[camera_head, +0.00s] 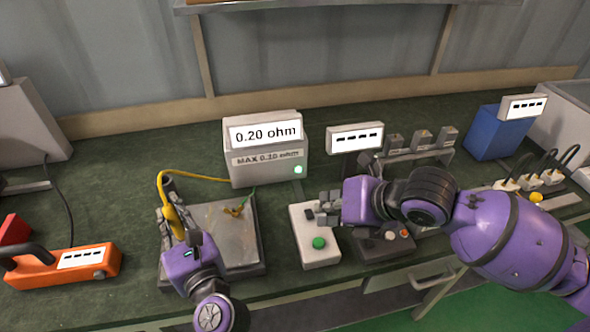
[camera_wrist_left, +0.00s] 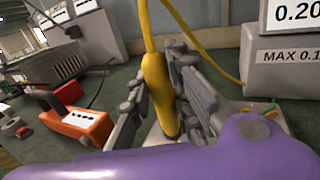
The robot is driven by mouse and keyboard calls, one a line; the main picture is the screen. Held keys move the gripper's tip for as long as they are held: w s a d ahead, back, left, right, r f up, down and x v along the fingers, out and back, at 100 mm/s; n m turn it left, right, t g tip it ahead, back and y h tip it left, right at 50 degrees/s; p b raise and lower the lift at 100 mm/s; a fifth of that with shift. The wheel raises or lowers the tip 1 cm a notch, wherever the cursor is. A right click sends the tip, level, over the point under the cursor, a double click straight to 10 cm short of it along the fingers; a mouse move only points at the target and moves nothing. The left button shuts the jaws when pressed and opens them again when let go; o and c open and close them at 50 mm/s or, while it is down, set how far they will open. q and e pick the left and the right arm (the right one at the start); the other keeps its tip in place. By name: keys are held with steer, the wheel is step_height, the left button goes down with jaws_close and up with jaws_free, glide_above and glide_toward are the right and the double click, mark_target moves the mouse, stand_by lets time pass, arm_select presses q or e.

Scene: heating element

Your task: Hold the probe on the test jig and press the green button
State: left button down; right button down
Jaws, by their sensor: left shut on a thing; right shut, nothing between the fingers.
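The yellow probe (camera_head: 176,218) stands roughly upright at the left edge of the test jig (camera_head: 222,254), a metal plate with a dark frame. My left gripper (camera_head: 172,208) is shut on it; the left wrist view shows the probe (camera_wrist_left: 157,85) between the fingers. Its tip is hidden, so contact cannot be told. The green button (camera_head: 319,243) is on the front of a white box (camera_head: 305,252). My right gripper (camera_head: 326,209) is shut and empty, over the back of this box, behind the button and apart from it. The meter (camera_head: 265,134) reads 0.20 ohm.
An orange device (camera_head: 62,263) is at the left. A grey control box (camera_head: 388,241) sits beneath my right arm. A yellow cable runs from probe to meter.

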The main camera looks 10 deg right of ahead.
mark_target(167, 206)
arm_select(q)
steer(key=shift+f, duration=0.2)
stand_by(0.6)
